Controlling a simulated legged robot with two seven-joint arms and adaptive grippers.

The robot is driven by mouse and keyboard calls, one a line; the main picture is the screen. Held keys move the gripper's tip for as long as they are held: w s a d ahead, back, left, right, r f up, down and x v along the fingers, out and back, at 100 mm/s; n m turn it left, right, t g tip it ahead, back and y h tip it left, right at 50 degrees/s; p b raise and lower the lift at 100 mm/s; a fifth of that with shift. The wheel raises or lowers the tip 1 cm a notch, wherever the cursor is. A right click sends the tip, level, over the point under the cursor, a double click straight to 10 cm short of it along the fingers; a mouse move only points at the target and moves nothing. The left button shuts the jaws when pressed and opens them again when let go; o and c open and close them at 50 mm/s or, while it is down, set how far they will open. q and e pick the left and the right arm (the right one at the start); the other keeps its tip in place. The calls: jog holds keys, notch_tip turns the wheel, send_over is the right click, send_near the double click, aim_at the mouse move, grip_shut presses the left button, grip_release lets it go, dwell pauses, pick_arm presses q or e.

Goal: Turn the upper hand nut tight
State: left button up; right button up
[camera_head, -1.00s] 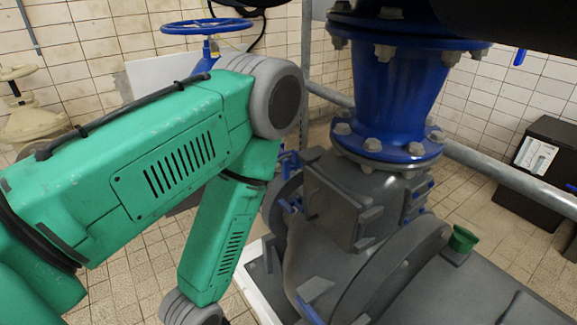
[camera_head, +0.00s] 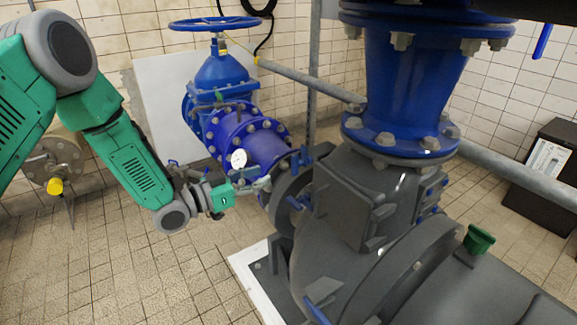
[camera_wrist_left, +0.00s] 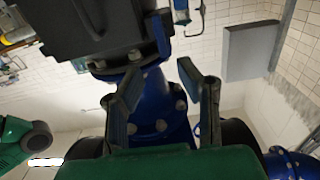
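The grey pump housing (camera_head: 345,200) has small blue handles on its left side. An upper blue handle (camera_head: 305,158) sits near the cover's top left, and a lower one (camera_head: 297,203) is below it. I cannot tell for sure which one is the upper hand nut. My left gripper (camera_head: 258,184) is left of these handles, in front of the blue pipe. In the left wrist view its two fingers (camera_wrist_left: 163,82) are spread, with nothing seen between them. My right gripper is not in view.
A grey rail (camera_head: 310,80) crosses behind the pump. A green cap (camera_head: 478,239) is at right. Tiled floor is open at lower left.

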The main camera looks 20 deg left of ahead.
aim_at(292, 165)
pick_arm(q)
jog(key=b+x, duration=0.2)
jog(key=x, duration=0.8)
jog(key=shift+w+f, duration=0.15)
jog(key=shift+w, duration=0.15)
jog(key=shift+d, duration=0.3)
jog(key=shift+w+a, duration=0.1)
jog(key=shift+a, duration=0.05)
grip_shut()
